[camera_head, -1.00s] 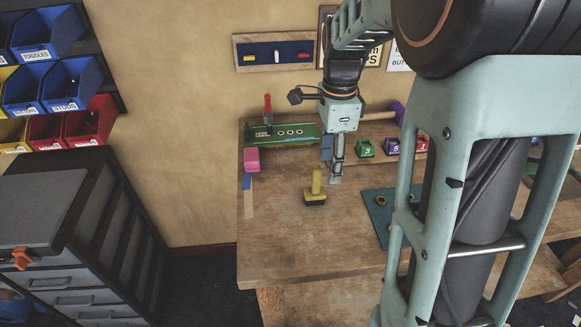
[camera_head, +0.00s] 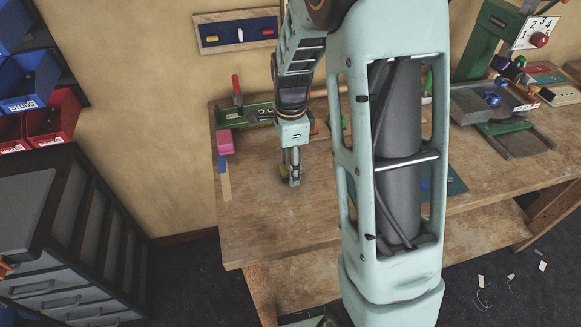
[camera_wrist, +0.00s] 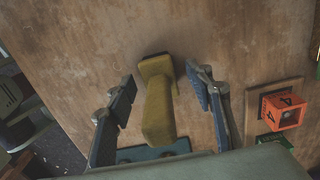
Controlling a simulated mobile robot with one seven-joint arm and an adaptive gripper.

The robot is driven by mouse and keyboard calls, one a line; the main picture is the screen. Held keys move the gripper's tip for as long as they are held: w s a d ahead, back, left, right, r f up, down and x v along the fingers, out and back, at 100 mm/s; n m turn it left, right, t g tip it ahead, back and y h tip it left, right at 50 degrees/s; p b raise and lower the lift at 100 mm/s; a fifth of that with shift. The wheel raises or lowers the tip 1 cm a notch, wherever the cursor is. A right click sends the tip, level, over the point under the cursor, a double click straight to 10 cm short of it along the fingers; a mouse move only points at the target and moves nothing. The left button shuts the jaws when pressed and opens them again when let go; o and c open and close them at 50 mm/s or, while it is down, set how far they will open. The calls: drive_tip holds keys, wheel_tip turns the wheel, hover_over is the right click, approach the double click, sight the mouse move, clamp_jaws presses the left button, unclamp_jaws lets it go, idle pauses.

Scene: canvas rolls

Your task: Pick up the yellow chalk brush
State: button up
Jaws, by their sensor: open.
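The yellow chalk brush (camera_wrist: 158,105) stands on the wooden table, its yellow handle pointing up toward the wrist camera. My gripper (camera_wrist: 165,80) is open, with one finger on each side of the brush and a visible gap to each. In the head view my gripper (camera_head: 292,180) points down over the table and mostly hides the brush; only a sliver of yellow (camera_head: 284,160) shows beside the fingers. The brush's dark base is largely hidden in both views.
An orange numbered block (camera_wrist: 284,111) sits on a wooden piece at the right of the wrist view. A pink block (camera_head: 224,142) and a green board (camera_head: 259,113) lie near the table's back left. The table front (camera_head: 262,235) is clear.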

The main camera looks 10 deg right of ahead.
drive_tip(key=shift+f, duration=0.45)
drive_tip(key=c, duration=1.3)
drive_tip(key=shift+o, duration=0.2)
drive_tip(key=shift+r, duration=0.1)
